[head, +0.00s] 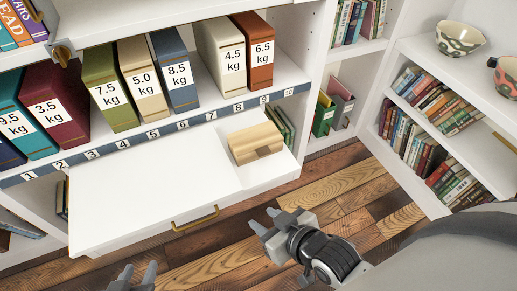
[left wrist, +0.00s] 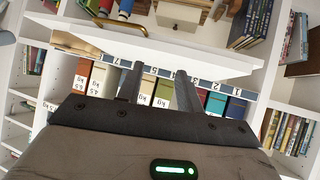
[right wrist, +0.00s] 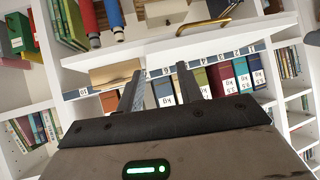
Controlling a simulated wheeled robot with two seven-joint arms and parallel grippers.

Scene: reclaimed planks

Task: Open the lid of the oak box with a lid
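The oak box with a lid (head: 255,144) is a pale wooden block with a darker square patch on its near side. It sits on the white ledge at the right end of the pulled-out board, below the numbered strip, and looks shut. In the right wrist view a tan part of it (right wrist: 114,75) shows beyond the left finger. My right gripper (head: 269,220) is open and empty, in front of and below the box, apart from it. My left gripper (head: 137,278) is open and empty at the bottom edge; the left wrist view (left wrist: 157,88) shows its fingers apart.
The white pull-out board (head: 140,195) with a brass handle (head: 195,219) is bare left of the box. Weight-marked binders (head: 105,92) stand on the shelf above. Green books (head: 280,125) stand behind the box. A bookcase with bowls (head: 460,38) is at right.

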